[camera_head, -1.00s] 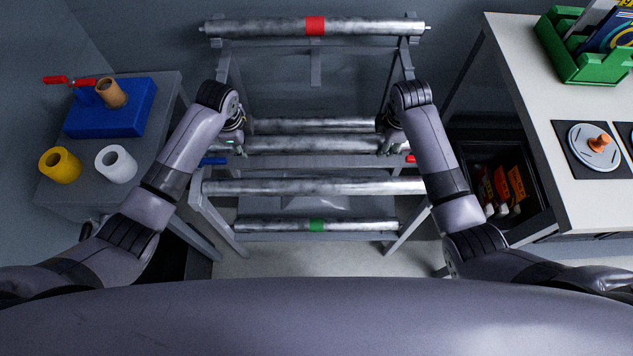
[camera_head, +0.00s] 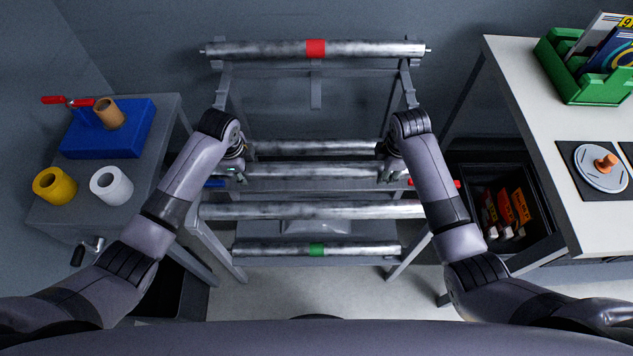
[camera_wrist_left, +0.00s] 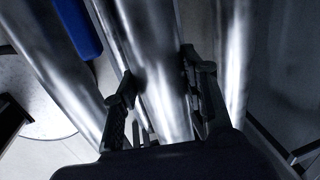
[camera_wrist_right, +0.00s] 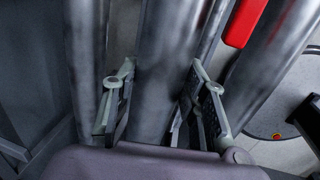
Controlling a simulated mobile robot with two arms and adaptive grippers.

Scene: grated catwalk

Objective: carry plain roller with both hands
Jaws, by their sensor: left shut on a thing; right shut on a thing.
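A plain grey metal roller (camera_head: 310,171) with no coloured band lies level across the rack in the head view. My left gripper (camera_head: 236,172) is shut on it near its left end. My right gripper (camera_head: 392,173) is shut on it near its right end. In the left wrist view the roller (camera_wrist_left: 155,50) runs between the two fingers (camera_wrist_left: 160,85). In the right wrist view the roller (camera_wrist_right: 165,60) also passes between the fingers (camera_wrist_right: 160,80). I cannot tell whether it rests on the rack.
Other rollers lie close by: a red-banded one (camera_head: 370,49) on top, plain ones behind (camera_head: 310,147) and in front (camera_head: 310,210), and a green-banded one (camera_head: 360,249) low down. A side table (camera_head: 60,214) stands left, a white counter (camera_head: 520,90) right, a dark bin (camera_head: 470,160) beneath.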

